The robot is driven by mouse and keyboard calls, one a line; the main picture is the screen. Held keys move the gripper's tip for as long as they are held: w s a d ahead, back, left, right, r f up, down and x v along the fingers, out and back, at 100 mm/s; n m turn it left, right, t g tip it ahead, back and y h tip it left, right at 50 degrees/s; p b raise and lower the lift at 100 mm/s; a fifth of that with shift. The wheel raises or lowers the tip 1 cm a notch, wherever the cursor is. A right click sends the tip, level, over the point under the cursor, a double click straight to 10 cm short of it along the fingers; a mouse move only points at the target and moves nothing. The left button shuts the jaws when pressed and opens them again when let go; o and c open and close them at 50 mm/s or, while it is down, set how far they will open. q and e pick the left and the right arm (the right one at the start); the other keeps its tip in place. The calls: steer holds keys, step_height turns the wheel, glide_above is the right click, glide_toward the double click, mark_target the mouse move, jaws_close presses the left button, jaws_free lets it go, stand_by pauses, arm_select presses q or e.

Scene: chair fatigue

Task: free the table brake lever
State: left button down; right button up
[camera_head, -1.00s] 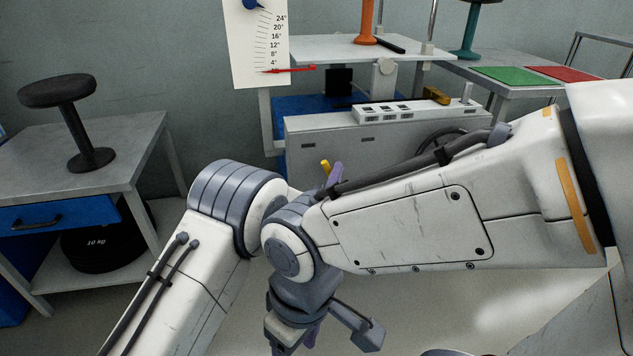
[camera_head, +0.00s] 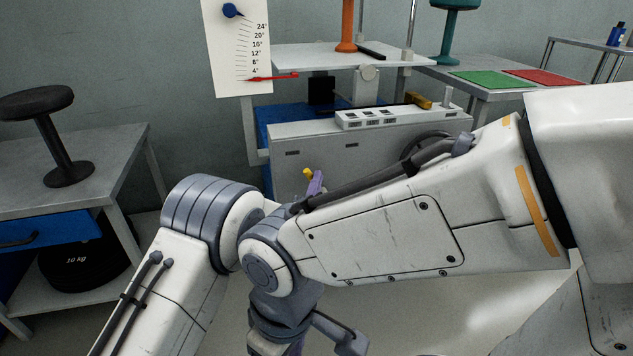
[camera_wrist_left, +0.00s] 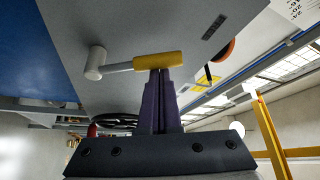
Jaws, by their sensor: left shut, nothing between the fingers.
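The brake lever has a yellow handle on a grey rod with a pale round knob at its pivot. In the left wrist view its yellow handle (camera_wrist_left: 158,61) lies across the tips of my left gripper (camera_wrist_left: 159,72). The purple fingers are shut together with nothing between them, and their tips touch or nearly touch the handle; I cannot tell which. In the head view the handle's yellow end (camera_head: 308,173) shows just left of a purple finger of my left gripper (camera_head: 316,183). White and grey arm links hide the rest. My right gripper's jaws cannot be made out.
The grey test machine (camera_head: 350,145) stands behind the arms, with a white tabletop (camera_head: 310,56) above it. A grey bench (camera_head: 110,150) with a black stool (camera_head: 55,140) is at left. Green (camera_head: 488,79) and red (camera_head: 545,77) mats lie on the right-hand table.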

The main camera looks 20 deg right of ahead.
arm_select(q)
steer(key=p+v, duration=0.2)
steer(key=v, duration=0.5)
steer(key=shift+s, duration=0.2)
steer(key=shift+w+a, duration=0.1)
steer(key=shift+a, duration=0.1)
